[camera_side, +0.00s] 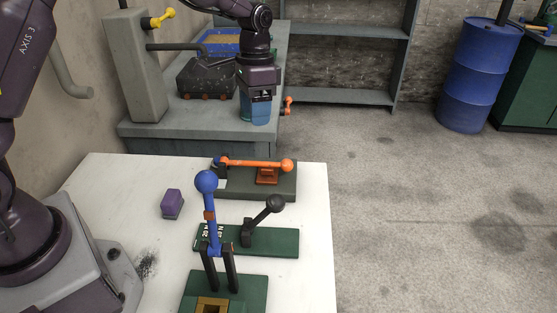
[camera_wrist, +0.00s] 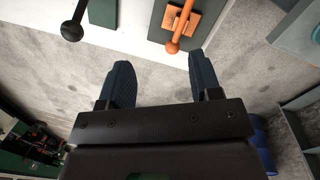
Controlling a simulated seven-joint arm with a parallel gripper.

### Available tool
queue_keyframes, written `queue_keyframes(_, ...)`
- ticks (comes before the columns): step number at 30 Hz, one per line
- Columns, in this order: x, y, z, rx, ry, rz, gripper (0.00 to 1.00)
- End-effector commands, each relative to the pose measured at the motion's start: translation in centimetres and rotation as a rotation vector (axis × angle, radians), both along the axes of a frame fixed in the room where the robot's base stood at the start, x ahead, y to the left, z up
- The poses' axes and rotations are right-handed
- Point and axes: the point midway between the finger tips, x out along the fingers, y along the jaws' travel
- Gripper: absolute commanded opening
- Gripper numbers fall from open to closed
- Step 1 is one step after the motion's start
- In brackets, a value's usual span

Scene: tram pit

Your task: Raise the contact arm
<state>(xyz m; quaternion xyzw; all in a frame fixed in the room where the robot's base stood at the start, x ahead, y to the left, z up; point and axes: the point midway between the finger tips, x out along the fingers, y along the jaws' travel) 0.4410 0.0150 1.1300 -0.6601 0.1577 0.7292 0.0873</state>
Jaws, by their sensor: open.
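Three levers stand on the white table. The orange lever (camera_side: 250,163) lies nearly level, with an orange ball at its right end above an orange block on a dark base. The black-knobbed lever (camera_side: 264,217) leans up to the right on a green plate. The blue-knobbed lever (camera_side: 210,212) stands nearly upright between black posts. I cannot tell which is the contact arm. My gripper (camera_side: 256,116) is open and empty, pointing down beyond the table's far edge. In the wrist view, its dark blue fingers (camera_wrist: 155,82) are wide apart; the orange ball (camera_wrist: 173,47) shows past them.
A small purple block (camera_side: 172,203) sits left on the white table (camera_side: 130,190). A grey bench (camera_side: 190,120) with a dark box (camera_side: 206,78) stands behind my gripper. A blue barrel (camera_side: 480,75) stands far right. The floor right of the table is clear.

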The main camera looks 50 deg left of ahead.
Motion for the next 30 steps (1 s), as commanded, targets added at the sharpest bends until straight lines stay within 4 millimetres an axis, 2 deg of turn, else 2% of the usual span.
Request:
queue_keyframes(1, 1.4, 0.1, -1.9, -0.02, 0.022, -0.045, 0.58)
queue_keyframes(5, 4.3, 0.3, -4.5, -0.067, 0.032, -0.174, 0.58)
queue_keyframes(8, 6.1, 0.3, -4.2, -0.09, 0.003, -0.275, 0.58)
queue_keyframes(10, 7.1, 0.4, -2.8, -0.097, -0.031, -0.346, 0.58)
queue_keyframes(17, 6.6, 0.2, -3.5, -0.113, -0.02, -0.433, 0.58)
queue_keyframes(20, 6.3, 0.0, -4.9, -0.114, -0.019, -0.432, 0.58)
queue_keyframes(30, 5.3, -1.0, -11.8, -0.114, -0.018, -0.43, 0.58)
